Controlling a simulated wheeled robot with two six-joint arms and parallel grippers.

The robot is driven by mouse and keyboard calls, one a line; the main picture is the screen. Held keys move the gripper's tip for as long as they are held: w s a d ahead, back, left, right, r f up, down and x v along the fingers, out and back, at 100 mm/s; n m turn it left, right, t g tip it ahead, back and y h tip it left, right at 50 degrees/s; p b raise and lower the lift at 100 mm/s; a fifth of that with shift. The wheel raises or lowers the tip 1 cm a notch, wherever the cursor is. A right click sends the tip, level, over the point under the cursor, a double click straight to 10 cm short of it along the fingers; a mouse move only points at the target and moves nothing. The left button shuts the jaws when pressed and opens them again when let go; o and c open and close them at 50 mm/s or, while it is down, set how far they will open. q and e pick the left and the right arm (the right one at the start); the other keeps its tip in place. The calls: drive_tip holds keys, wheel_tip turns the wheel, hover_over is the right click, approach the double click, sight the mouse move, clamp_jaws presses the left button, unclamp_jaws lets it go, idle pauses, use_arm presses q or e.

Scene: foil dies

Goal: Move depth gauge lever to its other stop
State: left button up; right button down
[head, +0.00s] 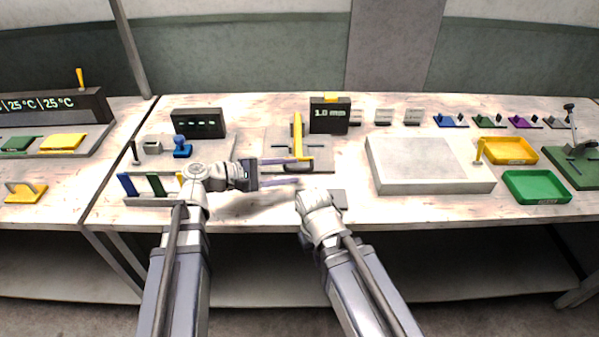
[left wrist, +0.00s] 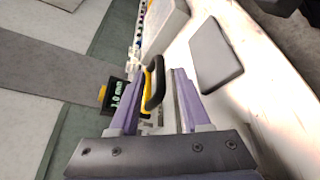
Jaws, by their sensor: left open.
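The depth gauge has a dark display box (head: 329,117) reading 1.0 mm; it also shows in the left wrist view (left wrist: 113,96). A yellow upright lever (head: 297,134) stands just left of the display on a grey base plate. In the left wrist view a yellow and black handle (left wrist: 154,84) lies between the finger ends. My left gripper (head: 303,171) is open, its purple fingers pointing right at the lever's near end, one finger on each side. Contact cannot be told. My right arm ends in front of the gauge; its gripper fingers are hidden.
A pale slab (head: 430,163) lies right of the gauge, with a yellow tray (head: 507,151) and a green tray (head: 536,186) beyond. A grey pad (head: 338,199) lies near the front edge. A rack with coloured plates (head: 155,186) stands left, by my left arm.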

sight(300, 169)
use_arm(q)
drive_tip(key=shift+x, duration=1.75)
drive_tip(key=shift+c, duration=0.3)
drive_tip(key=shift+s, duration=0.1)
clamp_jaws()
drive_tip(key=shift+b, duration=0.3)
drive_tip(key=shift+s, duration=0.1)
